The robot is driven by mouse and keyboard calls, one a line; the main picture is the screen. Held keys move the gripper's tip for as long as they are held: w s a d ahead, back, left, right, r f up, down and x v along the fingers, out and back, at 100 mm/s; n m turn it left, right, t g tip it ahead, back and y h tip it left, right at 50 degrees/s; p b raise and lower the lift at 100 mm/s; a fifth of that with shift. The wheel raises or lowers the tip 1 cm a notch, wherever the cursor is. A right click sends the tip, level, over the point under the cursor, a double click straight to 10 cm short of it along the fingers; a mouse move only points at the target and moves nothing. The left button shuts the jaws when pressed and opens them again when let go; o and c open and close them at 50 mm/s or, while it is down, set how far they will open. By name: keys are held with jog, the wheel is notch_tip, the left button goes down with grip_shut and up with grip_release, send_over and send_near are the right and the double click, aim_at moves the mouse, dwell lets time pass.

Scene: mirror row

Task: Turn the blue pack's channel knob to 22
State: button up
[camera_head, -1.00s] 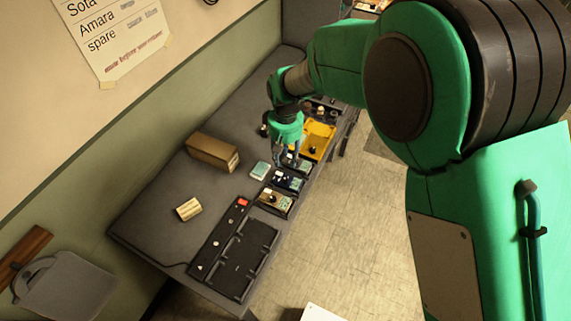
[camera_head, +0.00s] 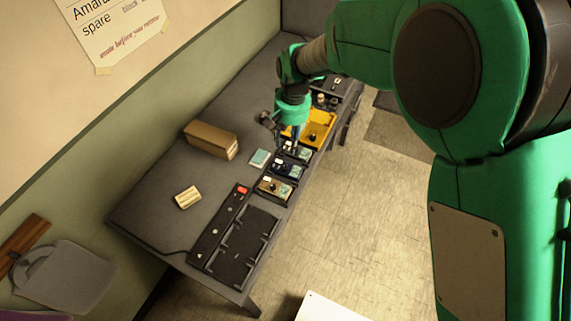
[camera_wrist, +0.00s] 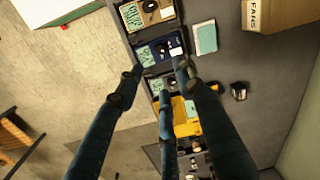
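The blue pack (camera_head: 287,168) lies in a row on the dark bench, between a tan pack (camera_head: 273,188) and a dark pack (camera_head: 299,152). In the wrist view the blue pack (camera_wrist: 158,52) shows a round black knob (camera_wrist: 163,48) and a pale greenish panel beside it. The knob's setting is too small to read. My gripper (camera_head: 296,146) is above the row near the dark pack.
A yellow tray (camera_head: 321,119) is beyond the packs. A pale teal booklet (camera_head: 260,158), a brown box (camera_head: 212,141) and a cream block (camera_head: 187,197) lie toward the wall. A black charging tray (camera_head: 242,262) is at the near end. The bench between box and block is clear.

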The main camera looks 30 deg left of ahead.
aim_at(285, 167)
jog(key=f+b, duration=0.1)
jog(key=f, duration=0.3)
jog(key=f+b, duration=0.1)
jog(key=f, duration=0.8)
jog(key=shift+s+a+f+b, duration=0.15)
jog(key=shift+a+f+b, duration=0.2)
jog(key=shift+a+b, duration=0.05)
grip_shut()
